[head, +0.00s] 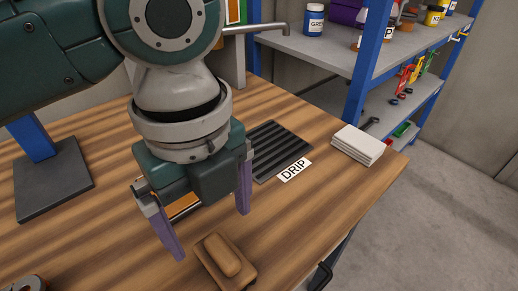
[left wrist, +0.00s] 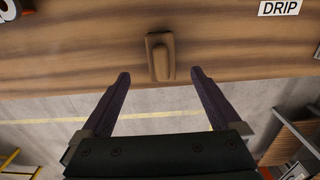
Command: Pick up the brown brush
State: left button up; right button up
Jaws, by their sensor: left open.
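The brown brush (head: 224,262) lies on the wooden workbench (head: 300,222) near its front edge, with a rounded grip on a flat rectangular base. In the left wrist view the brush (left wrist: 160,57) lies beyond the fingertips, roughly centred between them. My left gripper (head: 212,235) is open and empty, its purple fingers pointing down, above and just behind the brush in the head view. Its two fingers also show spread apart in the left wrist view (left wrist: 160,73). My right gripper is in neither view.
A black ribbed drip mat (head: 275,150) with a DRIP label (head: 294,169) lies behind the brush. A stack of white cloths (head: 358,145) sits at the bench's right corner. A blue-framed shelf (head: 330,52) stands behind. A dark plate (head: 55,182) is at left. Bench around the brush is clear.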

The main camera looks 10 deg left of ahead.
aim_at(221, 250)
pick_arm(q)
jog(key=f, duration=0.8)
jog(key=shift+s+d+f+b, duration=0.15)
jog(key=shift+d+f+b, duration=0.1)
jog(key=shift+b, duration=0.15)
jog(key=shift+c, duration=0.3)
jog(key=shift+r, duration=0.1)
grip_shut()
